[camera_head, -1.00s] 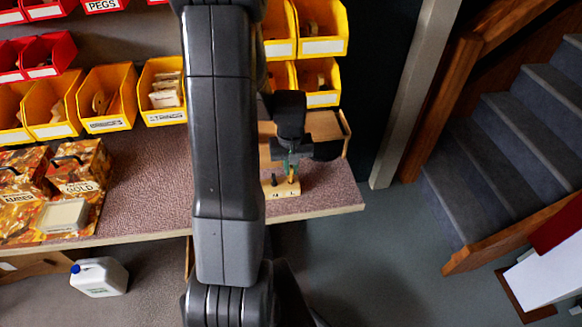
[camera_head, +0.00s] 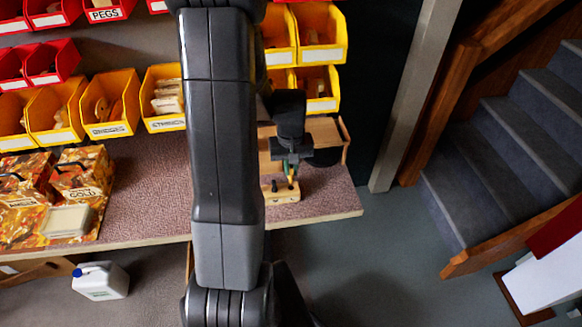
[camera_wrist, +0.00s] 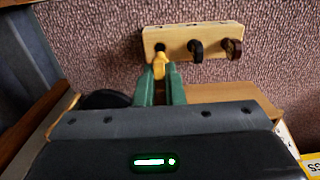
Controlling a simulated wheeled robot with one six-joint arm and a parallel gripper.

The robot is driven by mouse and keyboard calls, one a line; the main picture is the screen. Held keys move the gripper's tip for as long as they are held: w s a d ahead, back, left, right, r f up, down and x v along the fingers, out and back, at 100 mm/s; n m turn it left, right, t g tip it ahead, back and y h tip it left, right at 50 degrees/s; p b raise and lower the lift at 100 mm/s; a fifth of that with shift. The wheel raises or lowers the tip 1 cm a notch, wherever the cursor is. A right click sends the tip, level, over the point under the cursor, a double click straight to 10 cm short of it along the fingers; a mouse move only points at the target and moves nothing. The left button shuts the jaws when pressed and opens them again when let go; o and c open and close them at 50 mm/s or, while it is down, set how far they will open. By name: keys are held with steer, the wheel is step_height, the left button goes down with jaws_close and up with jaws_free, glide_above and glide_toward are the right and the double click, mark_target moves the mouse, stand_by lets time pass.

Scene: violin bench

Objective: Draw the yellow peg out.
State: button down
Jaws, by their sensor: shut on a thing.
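The yellow peg (camera_wrist: 160,65) is gripped between the green fingertips of my gripper (camera_wrist: 160,88) in the wrist view. It lies at the left hole of a pale wooden block (camera_wrist: 212,32). The dark mouth of that hole shows beside the peg, and I cannot tell whether the peg's tip is still inside. A black peg (camera_wrist: 196,49) and a brown peg (camera_wrist: 233,48) stand in the block's other holes. In the head view the block (camera_head: 282,194) sits near the bench's right front corner, with my gripper (camera_head: 291,170) above it.
A wooden box (camera_head: 325,128) stands behind my gripper. Yellow bins (camera_head: 108,103) line the back of the bench (camera_head: 140,190). Patterned boxes (camera_head: 80,170) stand at the left. Bare bench lies between them and my arm. The bench's right edge is close to the block.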

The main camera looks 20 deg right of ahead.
steer(key=shift+r+p, duration=1.95)
steer(key=shift+r, duration=1.15)
